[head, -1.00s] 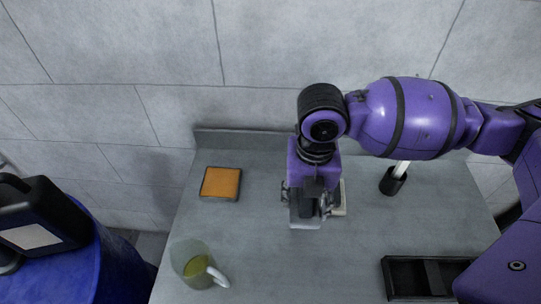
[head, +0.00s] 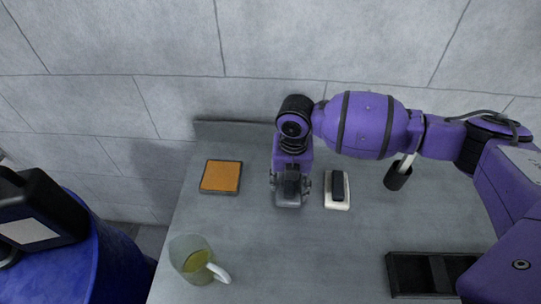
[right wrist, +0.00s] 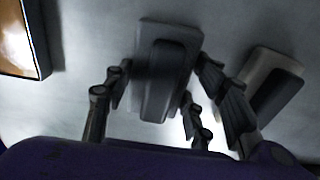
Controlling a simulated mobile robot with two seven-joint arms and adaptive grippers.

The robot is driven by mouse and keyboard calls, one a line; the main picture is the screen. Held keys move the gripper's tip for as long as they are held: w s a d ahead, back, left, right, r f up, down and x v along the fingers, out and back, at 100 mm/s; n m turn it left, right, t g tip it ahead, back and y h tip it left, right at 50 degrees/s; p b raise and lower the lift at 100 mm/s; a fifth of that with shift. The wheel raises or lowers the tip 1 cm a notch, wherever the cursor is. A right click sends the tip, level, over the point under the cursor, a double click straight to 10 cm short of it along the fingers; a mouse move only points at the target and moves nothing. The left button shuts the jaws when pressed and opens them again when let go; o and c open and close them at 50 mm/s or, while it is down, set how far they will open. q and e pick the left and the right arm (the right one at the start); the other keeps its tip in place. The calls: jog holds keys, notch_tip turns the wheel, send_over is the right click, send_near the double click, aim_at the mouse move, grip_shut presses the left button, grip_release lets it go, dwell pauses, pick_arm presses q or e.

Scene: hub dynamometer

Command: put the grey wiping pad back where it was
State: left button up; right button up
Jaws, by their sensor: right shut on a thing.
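The grey wiping pad (head: 287,203) has a dark handle block on top. My right gripper (head: 290,186) is shut on that handle from above, with the pad under its fingers. The right wrist view also shows the pad (right wrist: 150,105) between the two fingers of the right gripper (right wrist: 163,80). I cannot tell whether the pad touches the bench or hangs just above it. A white pad with a black handle (head: 337,196) lies close to its right, apart from it. My left gripper is not in view.
An orange-topped square block (head: 221,177) lies to the left. A glass mug (head: 192,262) with yellowish liquid stands front left. A black cup (head: 397,180) holding a white-handled tool and a black divided tray (head: 405,278) are right. The bench (head: 300,250) is clear in front of the pad.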

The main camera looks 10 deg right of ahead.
jog(key=shift+f, duration=0.15)
jog(key=o, duration=1.2)
jog(key=shift+o, duration=0.2)
notch_tip(320, 180, up, 12)
jog(key=shift+r+p, duration=0.25)
jog(key=shift+p, duration=0.05)
jog(key=shift+f, duration=0.1)
